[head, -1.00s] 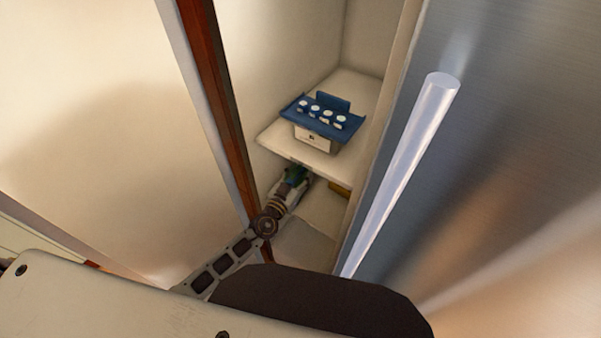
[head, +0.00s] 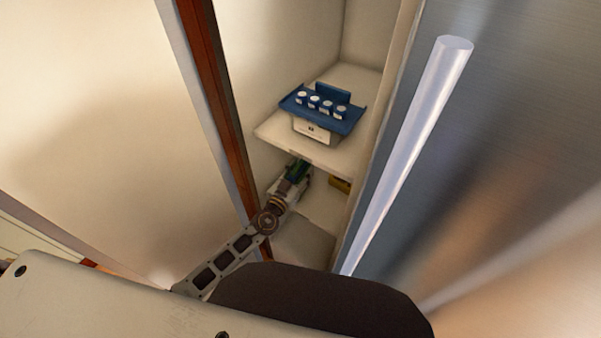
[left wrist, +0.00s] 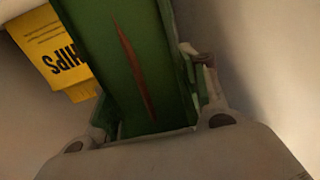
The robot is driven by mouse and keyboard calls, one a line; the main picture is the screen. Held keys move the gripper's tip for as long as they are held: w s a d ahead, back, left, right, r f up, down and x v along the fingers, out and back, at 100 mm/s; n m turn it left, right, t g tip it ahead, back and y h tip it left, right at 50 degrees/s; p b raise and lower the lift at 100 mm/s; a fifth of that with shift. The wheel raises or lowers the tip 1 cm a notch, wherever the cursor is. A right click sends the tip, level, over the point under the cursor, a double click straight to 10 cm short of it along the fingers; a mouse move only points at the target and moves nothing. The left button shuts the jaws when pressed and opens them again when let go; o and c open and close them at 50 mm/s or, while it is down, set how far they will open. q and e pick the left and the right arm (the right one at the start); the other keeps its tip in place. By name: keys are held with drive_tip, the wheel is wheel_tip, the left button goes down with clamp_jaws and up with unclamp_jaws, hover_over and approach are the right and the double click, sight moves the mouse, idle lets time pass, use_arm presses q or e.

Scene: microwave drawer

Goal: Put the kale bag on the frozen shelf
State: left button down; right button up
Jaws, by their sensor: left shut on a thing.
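My left gripper (head: 290,184) reaches into a tall open cabinet, just below the front of a white shelf. It is shut on a green bag, which shows as a small green patch in the head view (head: 298,168) and large between the fingers in the left wrist view (left wrist: 135,65). A reddish-brown slit-shaped mark runs along the bag's face. The shelf above hides the bag's far end in the head view. The white shelf (head: 345,158) holds a white box with a blue tray. My right gripper is not in view.
The blue tray (head: 322,107) carries several white-topped tubs. A yellow package lettered "HIPS" (left wrist: 55,50) lies beside the green bag; a bit of yellow shows under the shelf in the head view (head: 339,186). A large steel door with a pale handle (head: 410,150) stands right of the opening.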

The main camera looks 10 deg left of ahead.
use_arm(q)
drive_tip(key=shift+f+b, duration=0.3)
drive_tip(key=shift+b, duration=0.2)
idle(0.8)
drive_tip(key=c, duration=0.7)
unclamp_jaws()
drive_tip(key=shift+f, duration=0.1)
drive_tip(key=v, duration=1.2)
idle(0.6)
